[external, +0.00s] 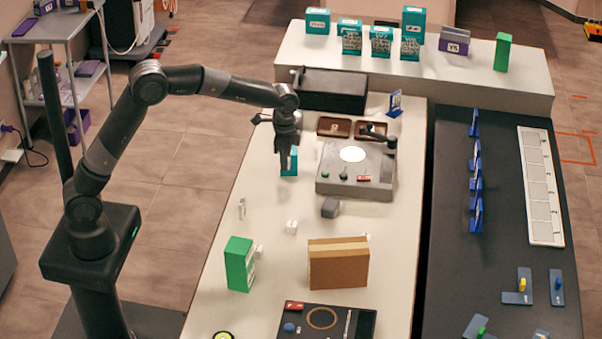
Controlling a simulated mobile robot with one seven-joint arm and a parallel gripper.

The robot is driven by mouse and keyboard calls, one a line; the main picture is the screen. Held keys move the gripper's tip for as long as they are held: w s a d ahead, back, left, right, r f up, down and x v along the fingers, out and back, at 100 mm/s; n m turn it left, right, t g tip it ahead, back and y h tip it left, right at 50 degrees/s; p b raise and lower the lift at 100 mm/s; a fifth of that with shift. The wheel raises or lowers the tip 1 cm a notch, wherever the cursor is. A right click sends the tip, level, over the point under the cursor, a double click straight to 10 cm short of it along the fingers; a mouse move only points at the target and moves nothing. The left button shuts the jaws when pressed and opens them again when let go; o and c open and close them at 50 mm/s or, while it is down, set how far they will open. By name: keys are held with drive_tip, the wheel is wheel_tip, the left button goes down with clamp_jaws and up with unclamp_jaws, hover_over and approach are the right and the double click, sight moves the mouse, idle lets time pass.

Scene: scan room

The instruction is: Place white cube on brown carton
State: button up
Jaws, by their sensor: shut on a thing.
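My gripper (284,153) points down over the left part of the pale table, shut on what looks like a small teal box (291,168). The fingers cover part of the box, and I cannot tell whether it touches the table. A small white cube (291,227) lies nearer the camera, apart from my gripper. Another small white block (259,251) lies beside the green box. The brown carton (338,266) stands near the front middle of the table, its visible top clear.
A green box (239,264) stands left of the carton. A grey device (356,187), a grey block (330,208) and a small white item (242,208) are behind it. A black panel (290,330) lies in front. A raised shelf (390,68) with boxes crosses the back.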

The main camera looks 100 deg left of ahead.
drive_tip(key=w+d+r, duration=0.3)
drive_tip(key=d, duration=1)
drive_tip(key=w+d+r, duration=0.2)
drive_tip(key=d+r, duration=0.2)
drive_tip(key=d, duration=0.9)
drive_tip(key=w+d+r, duration=0.3)
drive_tip(key=d, duration=1.1)
hover_over(317, 244)
wheel_tip(317, 244, down, 7)
drive_tip(key=shift+s+r, duration=0.1)
drive_tip(key=shift+f, duration=2.1)
drive_tip(key=shift+f, duration=0.15)
drive_tip(key=o, duration=0.9)
drive_tip(key=shift+o, duration=0.2)
